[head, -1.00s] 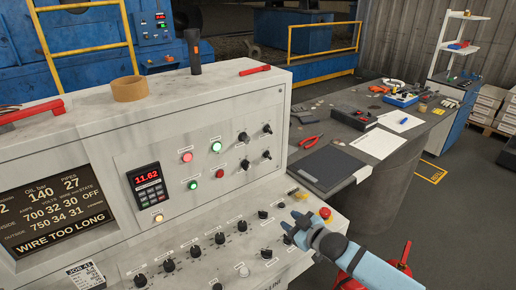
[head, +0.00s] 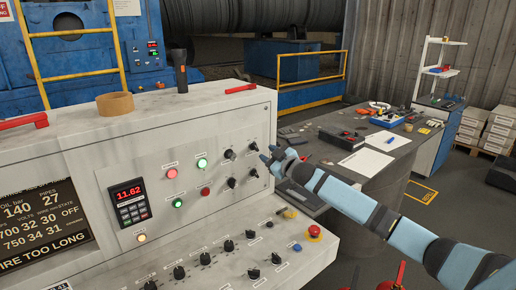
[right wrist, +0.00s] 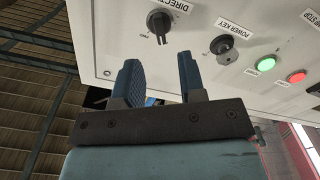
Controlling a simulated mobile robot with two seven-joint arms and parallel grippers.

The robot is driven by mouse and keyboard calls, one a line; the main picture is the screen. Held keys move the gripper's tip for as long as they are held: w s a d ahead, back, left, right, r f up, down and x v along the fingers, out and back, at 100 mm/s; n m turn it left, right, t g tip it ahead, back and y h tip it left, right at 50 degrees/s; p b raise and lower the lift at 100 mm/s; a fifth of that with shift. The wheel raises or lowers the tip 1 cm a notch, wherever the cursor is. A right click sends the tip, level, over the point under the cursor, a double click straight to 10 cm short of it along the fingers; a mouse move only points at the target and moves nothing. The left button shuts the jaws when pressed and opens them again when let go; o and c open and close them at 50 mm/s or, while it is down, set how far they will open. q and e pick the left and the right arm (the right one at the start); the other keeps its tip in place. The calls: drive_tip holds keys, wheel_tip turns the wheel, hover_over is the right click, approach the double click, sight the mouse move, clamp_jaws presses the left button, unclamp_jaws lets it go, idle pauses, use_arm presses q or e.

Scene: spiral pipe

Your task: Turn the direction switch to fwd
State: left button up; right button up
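The direction switch (right wrist: 160,22) is a round black knob on the pale panel, at the top of the right wrist view, under a partly cut-off label starting "DIREC". Its exact setting is hard to read. The power key switch (right wrist: 227,48) is right of it. In the head view a black knob (head: 253,147) sits at the panel's upper right, but labels there are too small to read. My right gripper (head: 267,155) is beside the panel's right edge, near these knobs. In the right wrist view its fingers (right wrist: 160,78) are apart and empty, short of the direction switch. My left gripper is out of view.
The console's sloping lower panel has several knobs and a red emergency button (head: 314,232). Lit green (head: 202,163) and red (head: 171,174) buttons are left of the upper knobs. A dark workbench (head: 398,150) with tools stands behind my right arm.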

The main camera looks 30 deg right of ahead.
sight(256, 148)
drive_tip(key=w, duration=0.6)
drive_tip(key=shift+a+p, duration=0.3)
clamp_jaws()
